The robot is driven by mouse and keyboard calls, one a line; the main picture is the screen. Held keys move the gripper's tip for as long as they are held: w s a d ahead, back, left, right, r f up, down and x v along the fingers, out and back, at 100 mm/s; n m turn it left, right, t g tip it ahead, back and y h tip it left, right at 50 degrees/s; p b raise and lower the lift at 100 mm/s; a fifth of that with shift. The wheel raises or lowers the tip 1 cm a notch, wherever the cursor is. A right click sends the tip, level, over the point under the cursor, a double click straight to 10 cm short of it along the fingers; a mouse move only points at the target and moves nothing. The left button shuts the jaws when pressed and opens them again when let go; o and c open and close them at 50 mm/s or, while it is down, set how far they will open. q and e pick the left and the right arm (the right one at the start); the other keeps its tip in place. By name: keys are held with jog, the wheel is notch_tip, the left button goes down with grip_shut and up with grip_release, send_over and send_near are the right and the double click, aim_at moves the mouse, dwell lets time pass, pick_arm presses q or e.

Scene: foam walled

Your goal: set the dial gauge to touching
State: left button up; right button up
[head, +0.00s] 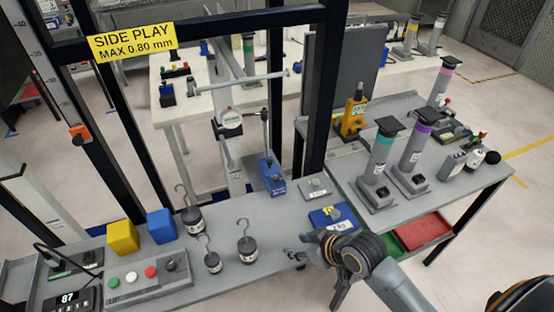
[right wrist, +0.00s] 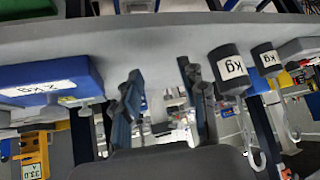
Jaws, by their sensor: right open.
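The dial gauge (head: 230,121), with a round white face, hangs at the left of a jointed stand with a blue base (head: 271,175) on the grey bench. It sits close to a pale upright bar (head: 236,165); I cannot tell whether its tip touches anything. My right gripper (head: 296,253) is low at the bench's front edge, in front of the gauge and between a hooked weight and the blue 2 kg block. In the right wrist view my right gripper (right wrist: 162,97) is open and empty. My left gripper is not in view.
Hooked weights (head: 246,243) stand left of my gripper. The blue 2 kg block (head: 333,218) lies to its right. A button box (head: 145,276) and yellow cube (head: 123,238) are at left. Dark frame posts (head: 318,100) rise around the gauge. A yellow sign (head: 132,42) hangs above.

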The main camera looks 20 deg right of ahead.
aim_at(270, 161)
jog(key=w+d+r+t, duration=0.1)
jog(key=w, duration=0.1)
jog(key=w+r, duration=0.1)
jog(key=w, duration=0.2)
jog(key=w+d+r+t+y, duration=0.1)
jog(key=w+r, duration=0.1)
jog(key=w, duration=0.1)
jog(key=shift+w+d+r+n+t, duration=0.1)
jog(key=shift+w+d+n+t, duration=0.05)
jog(key=shift+d+n+t, duration=0.15)
jog(key=w+d+r+t, duration=0.2)
jog(key=w+d+r, duration=0.2)
jog(key=w+r, duration=0.15)
jog(key=shift+y, duration=0.3)
jog(key=x, duration=1.4)
jog(key=shift+w+d+p, duration=0.2)
jog(key=shift+w+p, duration=0.1)
jog(key=shift+w, duration=0.2)
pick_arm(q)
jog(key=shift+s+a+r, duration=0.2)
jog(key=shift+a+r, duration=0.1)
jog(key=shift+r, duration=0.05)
